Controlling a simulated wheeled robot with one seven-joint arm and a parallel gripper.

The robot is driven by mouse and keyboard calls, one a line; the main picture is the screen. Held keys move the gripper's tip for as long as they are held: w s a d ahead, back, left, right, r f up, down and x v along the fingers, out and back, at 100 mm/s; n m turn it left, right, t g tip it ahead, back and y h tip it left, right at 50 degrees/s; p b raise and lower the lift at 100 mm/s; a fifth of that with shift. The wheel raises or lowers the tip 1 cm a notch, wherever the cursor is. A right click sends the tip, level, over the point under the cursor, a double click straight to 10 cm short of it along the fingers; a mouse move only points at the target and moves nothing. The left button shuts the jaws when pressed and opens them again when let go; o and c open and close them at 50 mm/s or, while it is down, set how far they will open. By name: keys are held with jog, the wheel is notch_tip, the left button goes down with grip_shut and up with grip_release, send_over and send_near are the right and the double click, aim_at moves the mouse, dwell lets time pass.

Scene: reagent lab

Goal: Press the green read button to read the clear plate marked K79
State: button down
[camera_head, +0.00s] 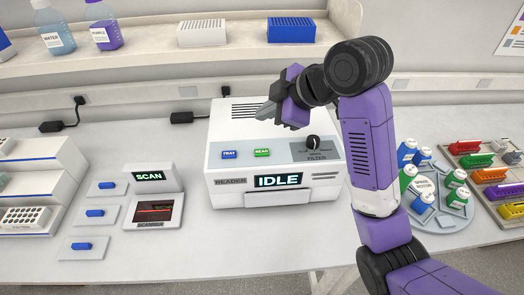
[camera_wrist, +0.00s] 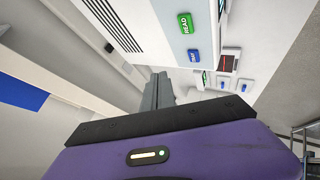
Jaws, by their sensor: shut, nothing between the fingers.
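The white reader (camera_head: 277,157) stands on the bench with its display showing IDLE. The green READ button (camera_head: 262,152) is on its top, right of the blue TRAY button (camera_head: 229,154). In the wrist view the green READ button (camera_wrist: 186,23) and the blue button (camera_wrist: 193,56) show beyond the fingers. My gripper (camera_head: 264,112) is shut and empty, above the back part of the reader's top and apart from the READ button. Its shut fingers also show in the wrist view (camera_wrist: 158,86). No plate marked K79 can be seen; the reader's tray front (camera_head: 278,197) looks closed.
A dark filter knob (camera_head: 313,142) stands up on the reader's right side. The scanner (camera_head: 153,211) and its SCAN screen (camera_head: 149,177) are to the left. A round bottle holder (camera_head: 443,212) and coloured racks stand right of my arm. A shelf runs along the back.

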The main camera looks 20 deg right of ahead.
jog(key=b, duration=0.7)
send_over(265, 153)
notch_tip(265, 153, down, 8)
jog(key=shift+f, duration=0.4)
jog(key=shift+f, duration=0.15)
dwell(1.3)
jog(key=shift+f, duration=0.25)
jog(key=shift+f+b, duration=0.3)
jog(key=shift+f, duration=0.1)
dwell(0.9)
jog(key=shift+r, duration=0.1)
jog(key=shift+r+p, duration=0.75)
jog(key=shift+p, duration=0.05)
